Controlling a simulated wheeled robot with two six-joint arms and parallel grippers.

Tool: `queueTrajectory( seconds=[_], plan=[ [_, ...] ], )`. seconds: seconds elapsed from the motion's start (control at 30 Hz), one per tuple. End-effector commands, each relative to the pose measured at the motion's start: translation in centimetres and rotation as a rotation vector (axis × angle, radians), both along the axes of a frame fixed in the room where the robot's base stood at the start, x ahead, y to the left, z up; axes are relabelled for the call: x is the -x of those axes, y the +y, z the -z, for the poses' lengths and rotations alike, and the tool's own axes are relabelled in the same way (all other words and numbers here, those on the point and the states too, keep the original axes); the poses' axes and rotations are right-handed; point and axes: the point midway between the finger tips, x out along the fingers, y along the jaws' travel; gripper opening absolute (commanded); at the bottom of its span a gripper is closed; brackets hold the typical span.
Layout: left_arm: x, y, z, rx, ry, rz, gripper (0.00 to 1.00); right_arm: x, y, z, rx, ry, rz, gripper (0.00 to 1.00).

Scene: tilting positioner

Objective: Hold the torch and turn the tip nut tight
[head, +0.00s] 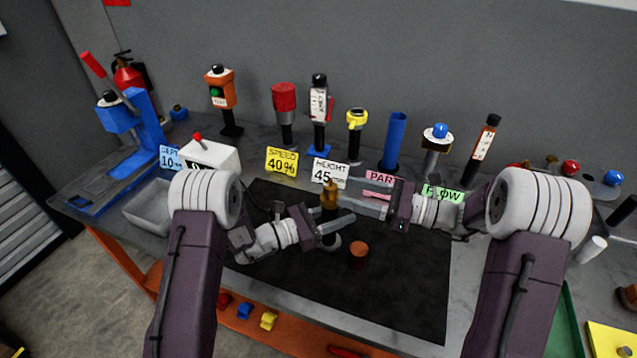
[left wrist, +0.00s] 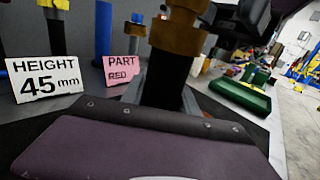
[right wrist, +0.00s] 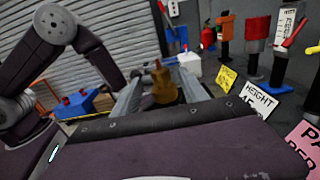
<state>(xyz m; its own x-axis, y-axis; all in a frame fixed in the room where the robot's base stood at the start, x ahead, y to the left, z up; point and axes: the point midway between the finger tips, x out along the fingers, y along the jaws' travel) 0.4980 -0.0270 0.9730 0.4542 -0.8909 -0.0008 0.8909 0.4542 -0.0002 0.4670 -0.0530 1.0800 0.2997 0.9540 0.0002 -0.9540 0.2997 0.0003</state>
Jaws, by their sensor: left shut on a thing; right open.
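The torch stands upright over the black mat (head: 400,285), with a dark body (left wrist: 168,78) and a brass tip nut (head: 329,190) on top. My left gripper (head: 334,226) is shut on the torch body below the brass part. My right gripper (head: 350,202) comes in from the right at nut height, open. In the right wrist view the brass nut (right wrist: 162,82) shows between its two spread fingers, with gaps beside it. The brass part also shows at the top of the left wrist view (left wrist: 180,36). The lower torch is partly hidden by my left fingers.
A short copper-brown cylinder (head: 358,254) stands on the mat just right of the torch. A grey tray (head: 147,208) is at left. The mat's front is clear.

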Motion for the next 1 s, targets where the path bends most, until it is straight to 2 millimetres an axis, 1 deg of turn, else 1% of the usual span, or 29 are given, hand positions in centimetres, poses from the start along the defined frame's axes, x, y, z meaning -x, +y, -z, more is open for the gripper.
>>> queueTrajectory(
  seconds=[0.03,0.1,0.2,0.33,0.5,0.73,0.77,0.8,0.87,0.9,0.93,1.0],
  plan=[
    [0.0,0.0,0.0,0.000,-0.001,0.000,0.00,-0.3,1.4,0.0,-0.001,-0.001,-0.007,0.51],
    [0.0,0.0,0.0,0.000,-0.002,0.000,0.00,-0.8,3.1,0.0,-0.001,-0.001,-0.006,0.51],
    [0.0,0.0,-0.1,0.000,-0.002,-0.001,0.00,-1.5,5.2,0.0,-0.001,-0.001,-0.005,0.51],
    [-0.1,0.0,-0.1,0.001,-0.003,-0.001,0.00,-2.2,7.1,0.0,0.000,-0.001,-0.003,0.51],
    [-0.1,0.0,-0.1,0.000,-0.004,-0.001,0.00,-2.6,8.1,0.0,0.000,0.000,0.000,0.51],
    [-0.1,0.0,-0.1,0.000,-0.004,-0.001,0.00,-2.6,8.2,0.0,0.000,-0.001,0.001,0.51],
    [-0.1,0.0,-0.1,0.000,-0.004,-0.001,0.00,-2.6,8.2,0.0,0.000,-0.001,0.001,0.43],
    [-0.1,0.0,-0.1,0.000,-0.004,-0.001,0.00,-2.6,8.2,0.0,0.000,-0.001,0.001,0.32],
    [-0.1,0.0,-0.1,0.000,-0.004,-0.001,0.00,-2.6,8.2,0.0,0.000,-0.001,0.001,0.15],
    [-0.1,0.0,-0.1,0.001,-0.004,-0.001,0.00,-2.6,8.2,0.0,0.000,-0.001,0.001,0.04],
    [-0.1,0.0,-0.1,0.001,-0.004,-0.001,0.00,-2.6,8.2,0.0,0.000,-0.001,0.001,0.00],
    [-0.1,0.0,-0.1,0.001,-0.004,-0.001,0.00,-2.6,8.2,0.0,0.000,-0.001,0.001,0.00]
  ],
)
